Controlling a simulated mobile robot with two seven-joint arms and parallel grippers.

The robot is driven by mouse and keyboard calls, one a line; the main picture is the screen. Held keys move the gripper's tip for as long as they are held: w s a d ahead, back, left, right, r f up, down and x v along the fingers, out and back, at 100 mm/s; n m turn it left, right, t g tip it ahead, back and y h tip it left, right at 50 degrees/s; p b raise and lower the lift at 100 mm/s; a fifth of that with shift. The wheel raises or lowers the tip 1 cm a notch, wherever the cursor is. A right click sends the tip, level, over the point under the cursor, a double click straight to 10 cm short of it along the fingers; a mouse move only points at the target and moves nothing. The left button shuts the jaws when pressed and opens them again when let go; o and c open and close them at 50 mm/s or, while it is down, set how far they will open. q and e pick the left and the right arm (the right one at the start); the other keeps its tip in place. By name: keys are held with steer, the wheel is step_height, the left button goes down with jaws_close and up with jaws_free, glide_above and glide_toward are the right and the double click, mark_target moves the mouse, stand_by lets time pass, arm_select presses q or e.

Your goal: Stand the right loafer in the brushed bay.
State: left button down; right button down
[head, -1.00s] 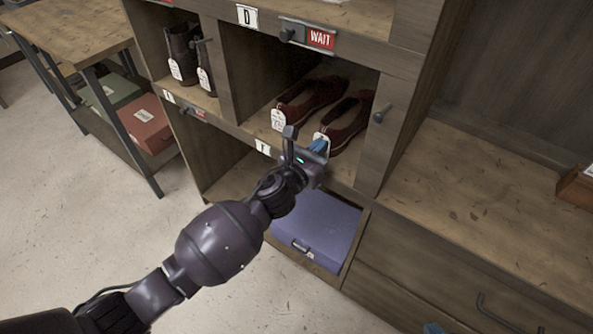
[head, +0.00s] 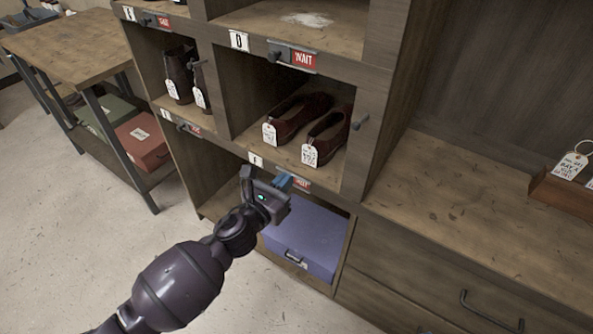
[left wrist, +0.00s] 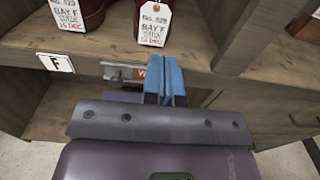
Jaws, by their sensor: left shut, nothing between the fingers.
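Two dark red loafers stand side by side in the bay above the F label (head: 255,160). The left one in the picture (head: 290,122) sits slightly deeper; the right one (head: 331,132) is by the right wall. Each has a white tag in front; the wrist view shows the right-hand tag (left wrist: 154,22) reads Bay F. My left gripper (head: 282,181) is shut and empty, with blue fingertips before the shelf edge below the loafers. In the left wrist view, the fingertips (left wrist: 166,80) partly cover the red sign with its slider (left wrist: 125,71). My right gripper is out of view.
Bay D (head: 290,28) above has a white powdery patch and a red WAIT sign (head: 302,60). Dark boots (head: 183,78) stand in the bay to the left. A purple box (head: 306,236) lies below. The wooden counter (head: 470,200) at right is mostly clear.

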arm_select(q)
steer(key=shift+v, duration=2.2)
